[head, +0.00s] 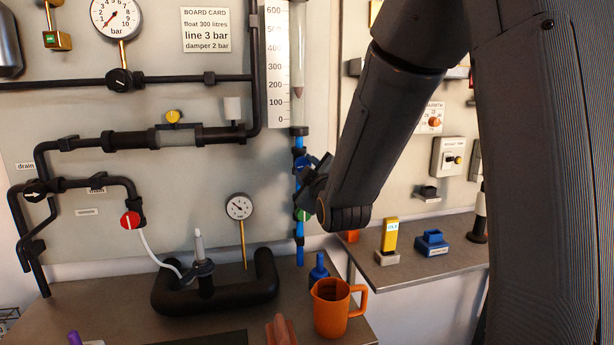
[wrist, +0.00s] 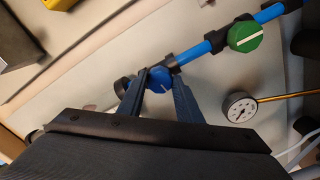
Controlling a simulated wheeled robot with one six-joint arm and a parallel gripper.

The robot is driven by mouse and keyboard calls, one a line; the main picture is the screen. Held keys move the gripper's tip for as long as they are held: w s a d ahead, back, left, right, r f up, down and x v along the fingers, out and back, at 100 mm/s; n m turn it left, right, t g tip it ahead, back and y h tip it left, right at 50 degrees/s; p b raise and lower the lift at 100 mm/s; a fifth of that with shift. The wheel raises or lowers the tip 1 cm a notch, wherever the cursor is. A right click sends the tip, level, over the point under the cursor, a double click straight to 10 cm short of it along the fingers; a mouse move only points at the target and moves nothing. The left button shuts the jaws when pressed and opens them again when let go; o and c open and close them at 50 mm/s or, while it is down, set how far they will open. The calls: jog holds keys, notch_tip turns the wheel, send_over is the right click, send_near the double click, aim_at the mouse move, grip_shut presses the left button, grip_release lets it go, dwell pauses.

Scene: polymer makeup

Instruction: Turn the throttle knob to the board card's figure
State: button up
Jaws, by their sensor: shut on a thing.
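The board card (head: 207,30) reads "float 300 litres", "line 3 bar" and "damper 2 bar". The blue knob (wrist: 160,79), with a white mark, sits on the blue pipe (wrist: 208,47). My gripper (wrist: 163,80) is shut on this knob, one dark blue finger on each side. In the head view my gripper (head: 305,172) partly covers the knob. Above it stands the clear flow tube (head: 297,60) beside a scale (head: 277,65) marked 0 to 600. A dark float (head: 297,92) shows between the 100 and 200 marks, roughly.
A green knob (wrist: 245,36) is on the same blue pipe, close to my gripper. A small gauge (head: 239,207) stands left of the pipe. An orange jug (head: 331,312) and a blue bottle (head: 318,270) stand below on the bench. A bar gauge (head: 116,18) hangs at upper left.

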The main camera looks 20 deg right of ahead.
jog(key=n+b, duration=0.2)
jog(key=n, duration=0.3)
jog(key=shift+b, duration=0.3)
dwell(0.4)
jog(key=o, duration=1)
jog(key=shift+o, duration=0.2)
jog(key=s+b, duration=0.1)
jog(key=s, duration=0.6)
jog(key=shift+s+b, duration=0.3)
jog(key=shift+s, duration=0.1)
jog(key=shift+d, duration=0.1)
